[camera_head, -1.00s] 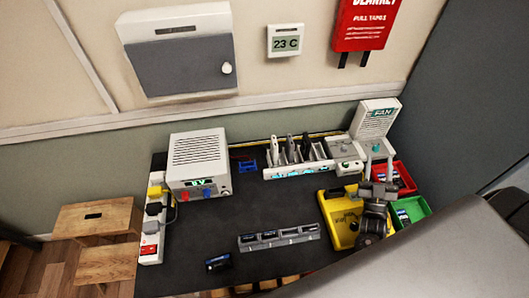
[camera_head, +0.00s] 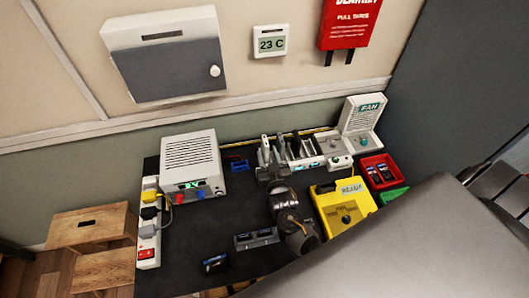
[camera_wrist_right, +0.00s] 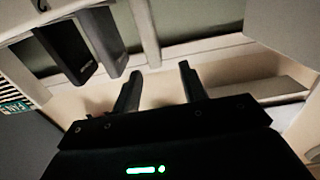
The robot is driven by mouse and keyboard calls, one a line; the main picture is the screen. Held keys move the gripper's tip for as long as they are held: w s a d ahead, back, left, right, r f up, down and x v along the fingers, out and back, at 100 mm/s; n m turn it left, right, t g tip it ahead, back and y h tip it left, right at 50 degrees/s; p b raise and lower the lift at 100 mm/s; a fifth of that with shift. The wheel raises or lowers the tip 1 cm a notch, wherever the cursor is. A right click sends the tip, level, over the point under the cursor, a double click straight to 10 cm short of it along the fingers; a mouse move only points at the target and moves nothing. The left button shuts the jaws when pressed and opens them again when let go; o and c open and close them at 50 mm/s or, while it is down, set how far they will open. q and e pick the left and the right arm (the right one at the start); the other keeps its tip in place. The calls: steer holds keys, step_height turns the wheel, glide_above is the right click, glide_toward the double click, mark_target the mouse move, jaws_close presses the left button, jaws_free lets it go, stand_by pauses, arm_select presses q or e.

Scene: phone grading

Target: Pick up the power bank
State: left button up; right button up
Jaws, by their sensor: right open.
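My right gripper (camera_head: 269,174) is at the front of the white slotted rack (camera_head: 307,163) at the back of the table. In the right wrist view its two fingers (camera_wrist_right: 159,88) are apart with nothing between them. A dark slab-shaped device (camera_wrist_right: 68,52) and a greyer one (camera_wrist_right: 106,40) stand upright to the left of the fingers, not touching them. I cannot tell for sure which device is the power bank. A small dark device with blue (camera_head: 215,263) lies alone at the table's front. My left gripper is not in view.
A white power supply (camera_head: 190,165) and a power strip (camera_head: 149,225) are on the left. A yellow tray (camera_head: 343,208), a red bin (camera_head: 379,171) and a green bin (camera_head: 391,195) are on the right. A grey holder (camera_head: 256,239) stands in front. Bare black tabletop lies left of my arm.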

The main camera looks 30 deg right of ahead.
mark_target(263, 135)
steer(key=shift+x, duration=1.15)
steer(key=shift+w+d+f+b, duration=0.2)
steer(key=shift+w+b, duration=0.05)
steer(key=shift+b, duration=0.3)
steer(key=b+x, duration=0.2)
steer(key=x, duration=0.2)
steer(key=shift+w+d+f, duration=0.2)
steer(key=shift+w+d, duration=0.1)
steer(key=shift+s+r, duration=0.1)
steer(key=shift+c, duration=0.9)
jaws_close()
